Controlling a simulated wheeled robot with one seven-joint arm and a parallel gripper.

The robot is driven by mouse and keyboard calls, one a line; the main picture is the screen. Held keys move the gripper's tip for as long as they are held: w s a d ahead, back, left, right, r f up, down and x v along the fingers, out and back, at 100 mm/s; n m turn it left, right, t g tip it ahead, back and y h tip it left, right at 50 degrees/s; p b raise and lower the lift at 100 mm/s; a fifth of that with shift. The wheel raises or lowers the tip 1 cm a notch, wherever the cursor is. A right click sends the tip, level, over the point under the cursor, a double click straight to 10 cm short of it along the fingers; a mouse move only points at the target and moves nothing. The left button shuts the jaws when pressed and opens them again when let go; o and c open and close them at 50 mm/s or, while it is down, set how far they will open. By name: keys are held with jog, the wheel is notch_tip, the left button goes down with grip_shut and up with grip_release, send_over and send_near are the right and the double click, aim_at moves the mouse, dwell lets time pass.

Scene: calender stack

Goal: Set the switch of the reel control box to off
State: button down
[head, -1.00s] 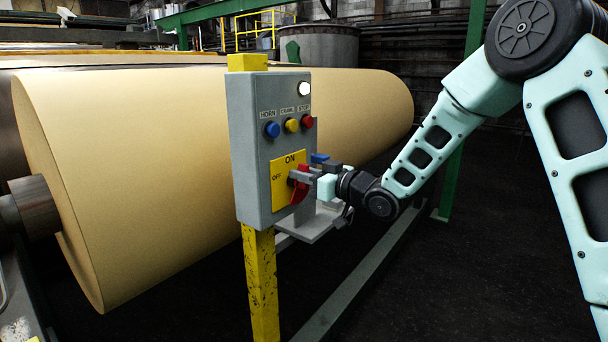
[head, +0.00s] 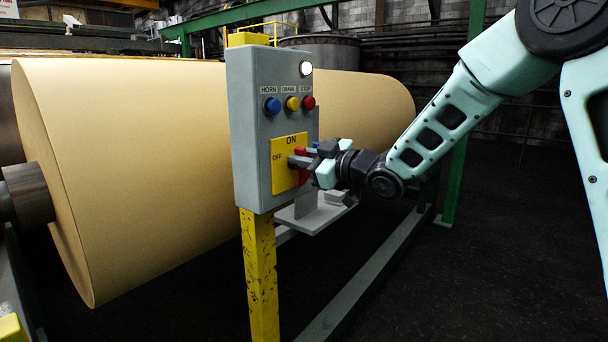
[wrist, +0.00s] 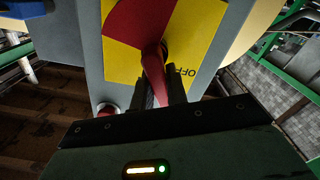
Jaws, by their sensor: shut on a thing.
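The reel control box (head: 240,130) is grey and stands on a yellow post in the head view. Its yellow plate (head: 278,180) reads ON at the top and OFF at the left; it also shows in the wrist view (wrist: 208,25). The red switch (head: 302,177) sits on this plate, partly hidden by my gripper (head: 298,162). In the wrist view the red handle (wrist: 154,75) runs down between my two fingers (wrist: 160,95), with the OFF label just right of it. My gripper is shut on the handle. The switch's exact angle is hard to tell.
Blue, yellow and red buttons (head: 292,104) and a lit white lamp (head: 306,69) are above the plate. A large paper roll (head: 130,150) lies behind the box. A grey shelf (head: 318,217) juts out below my gripper. Dark open floor (head: 470,270) lies to the right.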

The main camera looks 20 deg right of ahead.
jog(key=n+b, duration=0.2)
jog(key=f+n+b, duration=0.1)
jog(key=b, duration=0.1)
jog(key=shift+s+a+f, duration=0.1)
jog(key=shift+s+a, duration=0.1)
jog(key=shift+a, duration=0.05)
jog(key=n+b, duration=0.1)
jog(key=b, duration=0.1)
jog(key=n+b, duration=0.3)
jog(key=b, duration=0.1)
jog(key=shift+s+a+f+b, duration=0.2)
jog(key=shift+a+f+b, duration=0.1)
jog(key=shift+f, duration=0.1)
jog(key=n+b, duration=0.1)
jog(key=b, duration=0.1)
jog(key=n+b, duration=0.2)
jog(key=shift+f+n, duration=0.25)
jog(key=shift+n, duration=0.05)
jog(key=shift+n+b, duration=1.1)
jog(key=shift+b, duration=0.05)
jog(key=c, duration=1.4)
grip_release()
